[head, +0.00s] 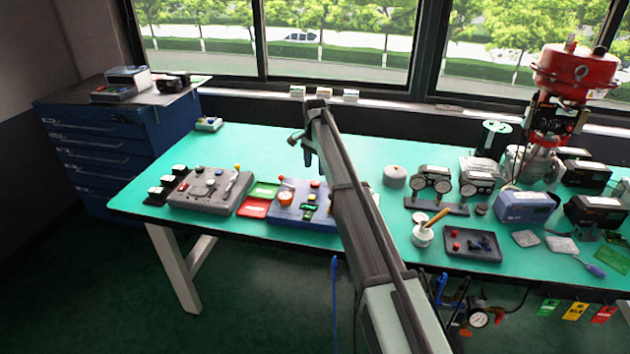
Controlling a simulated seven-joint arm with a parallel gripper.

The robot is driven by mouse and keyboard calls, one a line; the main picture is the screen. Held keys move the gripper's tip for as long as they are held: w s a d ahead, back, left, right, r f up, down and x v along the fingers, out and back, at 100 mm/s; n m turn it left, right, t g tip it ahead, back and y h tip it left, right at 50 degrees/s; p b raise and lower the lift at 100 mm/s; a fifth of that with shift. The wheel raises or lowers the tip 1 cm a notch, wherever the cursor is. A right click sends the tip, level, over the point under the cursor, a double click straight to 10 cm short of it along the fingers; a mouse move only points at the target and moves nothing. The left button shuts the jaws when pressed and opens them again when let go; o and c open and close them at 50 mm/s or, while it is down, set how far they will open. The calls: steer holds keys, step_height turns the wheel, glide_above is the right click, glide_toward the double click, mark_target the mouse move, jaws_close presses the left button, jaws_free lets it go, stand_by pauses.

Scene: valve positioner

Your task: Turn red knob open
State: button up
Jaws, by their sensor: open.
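A blue-grey control panel (262,223) lies on the green table, left of my arm. A round orange-red knob (286,198) stands on its left part. A small red ball-shaped tip (281,178) shows behind that knob. I cannot tell the knob's turn position at this size. My gripper (303,150) is at the far end of my arm, above and behind the panel in the picture. It is open, apart from the knob, with nothing seen in it. My arm hides the right side of the panel.
A grey panel (192,200) with a yellow-tipped lever sits to the left. Red and green trays (254,208) lie between the panels. Gauges (431,178), a brush pot (423,236) and a red-topped valve actuator (574,70) stand right. The table behind the panels is mostly clear.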

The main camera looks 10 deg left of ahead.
mark_target(315, 182)
step_height(315, 182, down, 7)
steer(key=shift+r, duration=0.2)
steer(key=shift+c, duration=0.4)
steer(key=c, duration=1)
steer(key=shift+o, duration=0.2)
